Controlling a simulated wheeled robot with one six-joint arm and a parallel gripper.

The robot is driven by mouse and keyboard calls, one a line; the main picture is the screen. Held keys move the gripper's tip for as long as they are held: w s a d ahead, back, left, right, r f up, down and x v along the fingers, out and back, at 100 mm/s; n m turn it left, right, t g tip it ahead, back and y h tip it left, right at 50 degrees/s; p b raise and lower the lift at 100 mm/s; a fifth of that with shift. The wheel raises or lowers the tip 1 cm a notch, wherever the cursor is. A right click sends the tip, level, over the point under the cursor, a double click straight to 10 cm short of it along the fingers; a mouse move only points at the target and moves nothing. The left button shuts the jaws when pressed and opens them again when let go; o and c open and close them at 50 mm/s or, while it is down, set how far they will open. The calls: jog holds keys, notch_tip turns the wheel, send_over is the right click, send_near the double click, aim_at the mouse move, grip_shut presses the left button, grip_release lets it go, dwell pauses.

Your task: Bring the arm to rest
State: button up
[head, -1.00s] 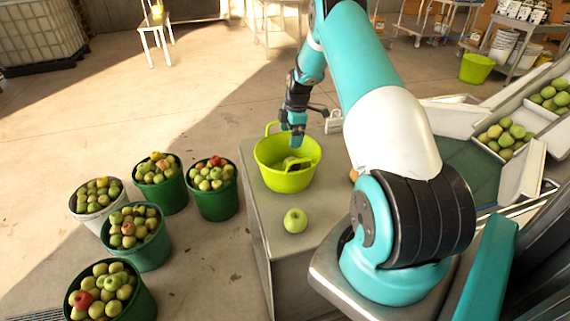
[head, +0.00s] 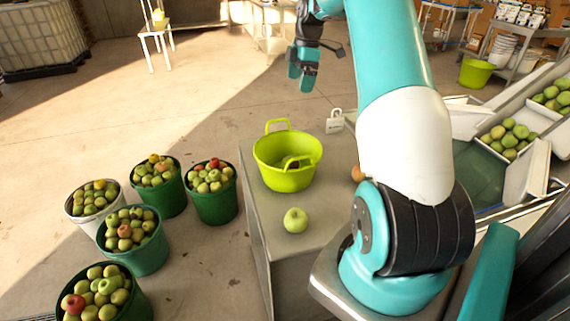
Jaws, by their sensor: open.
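My gripper (head: 302,79) hangs in the air at the top middle of the head view, above and beyond the lime green basket. It is open, and nothing shows between its fingers. My arm (head: 385,50) reaches up and away from its base at the right.
The two-handled lime basket (head: 268,165) stands on a grey cabinet (head: 262,215). A green apple (head: 295,220), a white tag-like object (head: 335,121) and a partly hidden orange fruit (head: 357,173) are there too. Buckets of apples (head: 213,205) stand left; sorting chutes (head: 525,170) lie right.

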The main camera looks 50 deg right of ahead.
dwell(0.5)
jog(key=s+a+r+m, duration=0.1)
jog(key=a+r, duration=0.2)
jog(key=a, duration=1.1)
jog(key=s+a+r+m, duration=0.15)
jog(key=a+r, duration=0.25)
jog(key=a, duration=1.1)
jog(key=s+a+m+y, duration=0.1)
jog(key=s+a, duration=0.8)
jog(key=s, duration=0.3)
jog(key=s+a+f+m+g+y, duration=0.1)
jog(key=s+a, duration=0.9)
jog(key=s, duration=0.2)
jog(key=shift+f+y, duration=0.25)
jog(key=shift+y, duration=0.05)
jog(key=shift+w+d, duration=0.1)
jog(key=shift+c, duration=0.5)
